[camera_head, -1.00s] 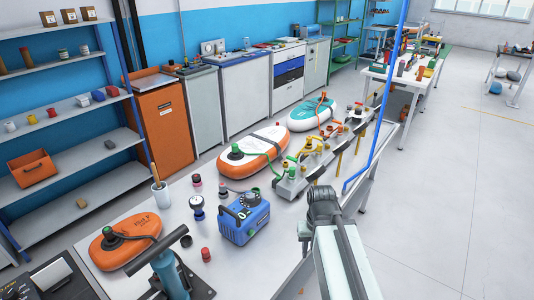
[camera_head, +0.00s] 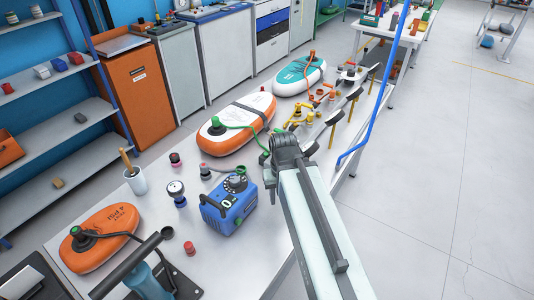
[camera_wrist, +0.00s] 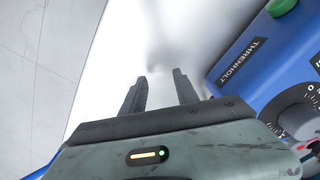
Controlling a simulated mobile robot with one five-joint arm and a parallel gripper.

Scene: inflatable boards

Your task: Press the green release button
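A blue pump box (camera_head: 230,203) with a black dial stands on the long table. The wrist view shows its side (camera_wrist: 240,62) at the right, with a THRENHOLT label and part of the dial. A round green button (camera_wrist: 280,6) sits on the box at the top right edge of the wrist view, partly cut off. My gripper (camera_wrist: 160,75) points past the box, over the white table top. Its two dark fingers are apart with nothing between them, and they do not touch the box. In the head view my gripper (camera_head: 283,148) is just right of the box.
An orange inflatable board (camera_head: 100,238), a white-and-orange board (camera_head: 240,125) and a teal board (camera_head: 300,76) lie on the table. A gauge (camera_head: 177,193), a white cup (camera_head: 136,181) and a red cap (camera_head: 190,248) stand near the box. A blue upright pole (camera_head: 385,85) rises at the table's right edge.

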